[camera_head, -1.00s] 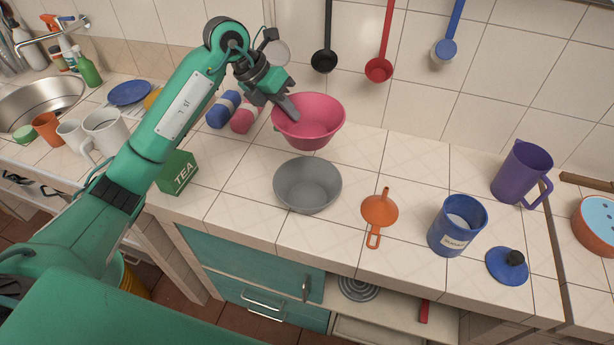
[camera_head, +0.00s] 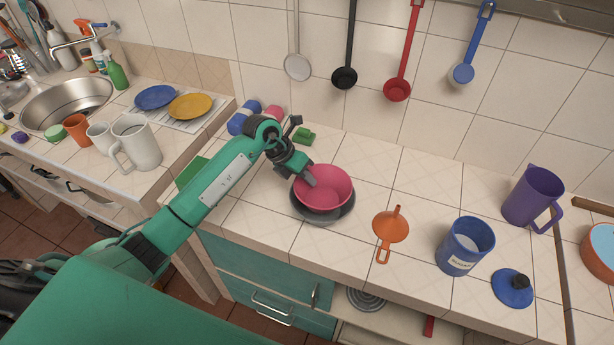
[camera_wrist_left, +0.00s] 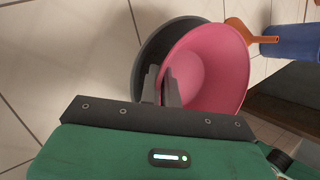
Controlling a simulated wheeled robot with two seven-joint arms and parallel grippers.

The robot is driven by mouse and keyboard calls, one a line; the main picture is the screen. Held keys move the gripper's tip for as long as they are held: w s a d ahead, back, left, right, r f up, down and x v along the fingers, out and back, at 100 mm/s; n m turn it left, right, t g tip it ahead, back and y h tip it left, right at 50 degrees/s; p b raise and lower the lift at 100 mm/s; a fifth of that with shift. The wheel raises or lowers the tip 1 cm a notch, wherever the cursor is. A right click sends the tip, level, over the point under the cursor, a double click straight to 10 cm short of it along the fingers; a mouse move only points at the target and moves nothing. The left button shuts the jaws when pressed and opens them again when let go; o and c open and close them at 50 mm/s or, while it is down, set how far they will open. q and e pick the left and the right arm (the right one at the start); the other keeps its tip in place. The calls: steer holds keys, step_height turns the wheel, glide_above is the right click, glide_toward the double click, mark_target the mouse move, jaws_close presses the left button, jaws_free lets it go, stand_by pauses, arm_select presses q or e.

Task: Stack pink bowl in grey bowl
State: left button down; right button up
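The pink bowl (camera_head: 323,189) is upright over the grey bowl (camera_head: 325,218), whose rim shows below and around its lower edge. In the left wrist view the pink bowl (camera_wrist_left: 208,68) covers much of the grey bowl (camera_wrist_left: 160,45) and sits off-centre to the right. I cannot tell whether the two bowls touch. My left gripper (camera_head: 312,180) is at the pink bowl's left rim. Its fingers (camera_wrist_left: 163,88) are closed with the rim wall between them. The grey bowl's inside is mostly hidden. My right gripper is in neither view.
An orange funnel (camera_head: 391,225) lies just right of the bowls, with a blue canister (camera_head: 465,246), a blue lid (camera_head: 512,288) and a purple pitcher (camera_head: 533,196) further right. A green box (camera_head: 192,171) is partly behind my arm. Ladles (camera_head: 397,88) hang on the wall behind.

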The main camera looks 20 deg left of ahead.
arm_select(q)
steer(key=shift+f, duration=0.35)
steer(key=shift+f, duration=0.1)
steer(key=shift+f+b, duration=0.5)
steer(key=shift+b, duration=0.1)
steer(key=c, duration=1.9)
jaws_free()
steer(key=shift+r, duration=0.1)
